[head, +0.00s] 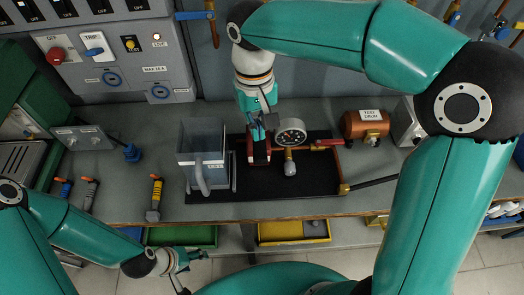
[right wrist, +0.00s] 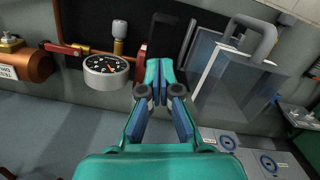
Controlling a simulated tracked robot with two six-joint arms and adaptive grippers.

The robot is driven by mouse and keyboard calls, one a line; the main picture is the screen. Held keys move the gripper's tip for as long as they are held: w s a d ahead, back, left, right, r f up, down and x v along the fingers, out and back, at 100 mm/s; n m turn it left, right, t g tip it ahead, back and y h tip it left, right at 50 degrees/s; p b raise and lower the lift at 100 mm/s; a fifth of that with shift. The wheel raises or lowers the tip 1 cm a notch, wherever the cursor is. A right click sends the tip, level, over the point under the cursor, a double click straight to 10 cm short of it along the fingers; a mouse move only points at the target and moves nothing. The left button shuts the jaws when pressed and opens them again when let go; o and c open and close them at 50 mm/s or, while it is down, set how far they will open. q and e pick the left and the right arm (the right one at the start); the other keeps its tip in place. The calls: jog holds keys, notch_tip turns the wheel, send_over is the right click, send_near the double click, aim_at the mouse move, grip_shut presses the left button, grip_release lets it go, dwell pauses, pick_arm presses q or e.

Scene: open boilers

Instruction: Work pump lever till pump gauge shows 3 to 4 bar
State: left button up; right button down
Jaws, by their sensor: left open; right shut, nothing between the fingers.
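I cannot clearly make out the pump lever. My right gripper is shut and empty, pointing down; its closed fingers also show in the right wrist view (right wrist: 159,75). My left gripper (head: 188,258) is open and empty, low in front of the bench edge.
A clear tank (head: 190,140) stands left of the pump on a black tray (head: 285,188). Yellow (head: 293,230) and green bins sit below the bench.

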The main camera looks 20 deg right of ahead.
aim_at(258, 147)
notch_tip(258, 147, down, 4)
jog(key=b, duration=0.3)
jog(key=shift+s+f, duration=0.1)
jog(key=shift+s, duration=0.05)
pick_arm(q)
notch_tip(258, 147, down, 4)
jog(key=shift+f, duration=0.1)
pick_arm(e)
jog(key=shift+f+b, duration=1.6)
jog(key=shift+f, duration=0.65)
pick_arm(q)
notch_tip(258, 147, down, 3)
jog(key=shift+f, duration=0.1)
jog(key=shift+r, duration=0.2)
pick_arm(e)
jog(key=shift+r, duration=0.1)
